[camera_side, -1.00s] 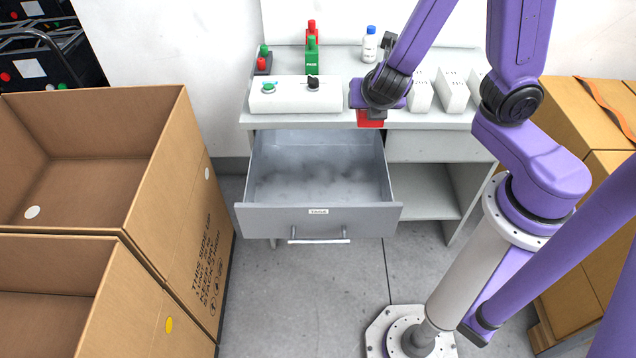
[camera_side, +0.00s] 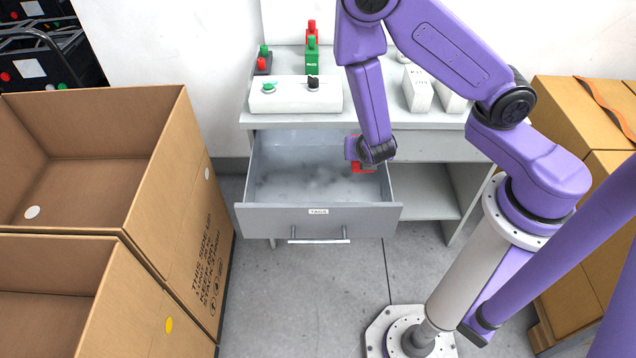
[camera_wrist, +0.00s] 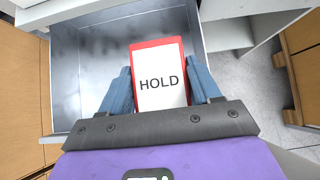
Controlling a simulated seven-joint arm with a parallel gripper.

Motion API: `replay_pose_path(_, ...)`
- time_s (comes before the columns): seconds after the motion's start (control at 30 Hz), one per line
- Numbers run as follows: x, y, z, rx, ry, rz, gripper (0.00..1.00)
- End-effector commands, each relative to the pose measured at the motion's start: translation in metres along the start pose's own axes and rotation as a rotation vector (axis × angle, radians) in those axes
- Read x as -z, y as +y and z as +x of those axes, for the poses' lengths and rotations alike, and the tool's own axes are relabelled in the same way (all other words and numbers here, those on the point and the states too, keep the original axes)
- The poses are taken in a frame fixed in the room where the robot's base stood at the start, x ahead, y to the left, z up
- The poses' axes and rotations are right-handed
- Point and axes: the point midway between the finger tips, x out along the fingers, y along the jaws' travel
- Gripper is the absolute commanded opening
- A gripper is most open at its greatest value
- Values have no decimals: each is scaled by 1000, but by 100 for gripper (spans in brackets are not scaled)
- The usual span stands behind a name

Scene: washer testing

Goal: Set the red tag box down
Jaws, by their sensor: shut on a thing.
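The red tag box (camera_wrist: 159,76) has a white face reading HOLD and sits between the two blue fingers of my gripper (camera_wrist: 160,92) in the wrist view. In the side view, the red tag box (camera_side: 362,168) shows as a small red patch below my gripper (camera_side: 366,160), at the right side of the open drawer. The grey drawer (camera_side: 320,212) is pulled out and labelled TAGS. The box appears over or inside the drawer's right part; its height above the drawer floor cannot be told. The drawer's inside (camera_wrist: 85,60) looks smudged and grey in the wrist view.
A white control box (camera_side: 295,95) with a green button and a black knob stands on the bench top. Red and green blocks (camera_side: 312,55) stand behind it. Open cardboard boxes (camera_side: 150,250) fill the left side. White boxes (camera_side: 416,90) stand on the bench at right.

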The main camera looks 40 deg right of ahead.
Motion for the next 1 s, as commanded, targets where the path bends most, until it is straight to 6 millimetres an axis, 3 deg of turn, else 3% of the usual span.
replay_pose_path(0.4, 45, 0, 46, 1, -1, 0, 32)
replay_pose_path(0.63, 54, 3, 58, 0, -1, 5, 32)
replay_pose_path(1.0, 42, 53, 113, 1, -2, 9, 32)
